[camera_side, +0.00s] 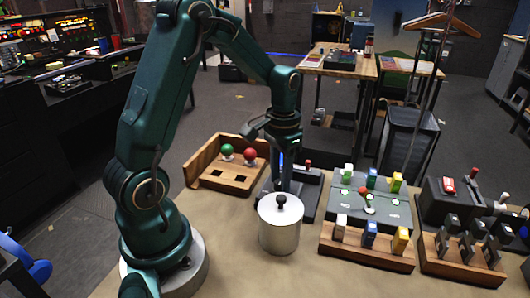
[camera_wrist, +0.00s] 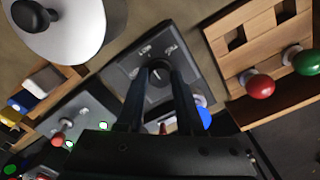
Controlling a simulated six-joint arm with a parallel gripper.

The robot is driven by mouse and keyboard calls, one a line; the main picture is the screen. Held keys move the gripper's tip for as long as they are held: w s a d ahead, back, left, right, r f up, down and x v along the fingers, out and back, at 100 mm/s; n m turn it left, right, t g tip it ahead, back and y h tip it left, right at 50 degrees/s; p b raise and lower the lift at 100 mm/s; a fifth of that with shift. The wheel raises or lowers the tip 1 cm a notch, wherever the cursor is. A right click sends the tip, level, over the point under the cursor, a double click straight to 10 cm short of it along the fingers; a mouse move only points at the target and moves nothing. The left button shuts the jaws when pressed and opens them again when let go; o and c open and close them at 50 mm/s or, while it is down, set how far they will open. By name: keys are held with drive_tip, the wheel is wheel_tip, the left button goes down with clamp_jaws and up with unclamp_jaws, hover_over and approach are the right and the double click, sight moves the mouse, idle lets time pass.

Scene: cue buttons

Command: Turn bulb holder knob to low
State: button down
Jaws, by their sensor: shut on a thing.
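The bulb holder is a dark grey box (camera_wrist: 125,70) with a round knob (camera_wrist: 159,74) on its top and small white lettering beside it, too blurred to read surely. In the side view the holder (camera_side: 309,198) stands behind a silver pot and is partly hidden. My gripper (camera_wrist: 160,72) points down over the holder, its two black fingers on either side of the knob, shut on it. In the side view my gripper (camera_side: 284,188) is upright above the holder, and its fingertips and the knob are hidden. A blue round bulb (camera_wrist: 205,117) shows beside the fingers.
The silver pot with a black lid knob (camera_side: 280,230) stands close in front of my gripper. A wooden tray (camera_side: 205,160) with a green and a red ball is behind left. A grey switch box (camera_side: 345,207) with coloured blocks stands to the right.

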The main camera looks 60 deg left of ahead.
drive_tip(key=c, duration=0.5)
unclamp_jaws()
drive_tip(key=shift+c, duration=0.2)
drive_tip(key=shift+r, duration=0.1)
drive_tip(key=shift+r, duration=2.5)
